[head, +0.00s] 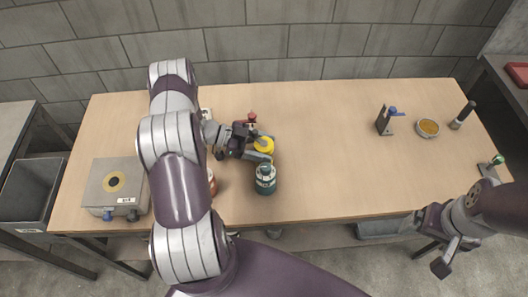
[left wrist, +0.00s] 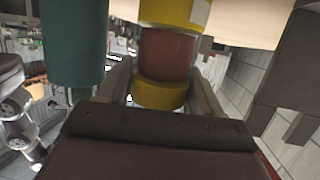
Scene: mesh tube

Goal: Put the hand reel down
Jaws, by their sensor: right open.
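The hand reel (head: 264,145) has yellow ends; the left wrist view shows its reddish-brown middle (left wrist: 166,55) between two yellow bands. My left gripper (head: 258,150) is over the middle of the table, with its fingers (left wrist: 165,90) on either side of the reel, closed on it. Whether the reel touches the table is hidden. A dark green canister (head: 265,180) stands just in front of the reel and also shows at the left of the left wrist view (left wrist: 74,40). My right gripper (head: 445,243) is open and empty, off the table's front right edge.
A grey box with a yellow ring (head: 104,177) sits at the table's left. A red-topped item (head: 251,118) stands behind the reel. A blue-topped bracket (head: 383,122), a bowl (head: 428,128) and a black-handled tool (head: 464,114) are at the right. The table (head: 335,160) is clear right of the canister.

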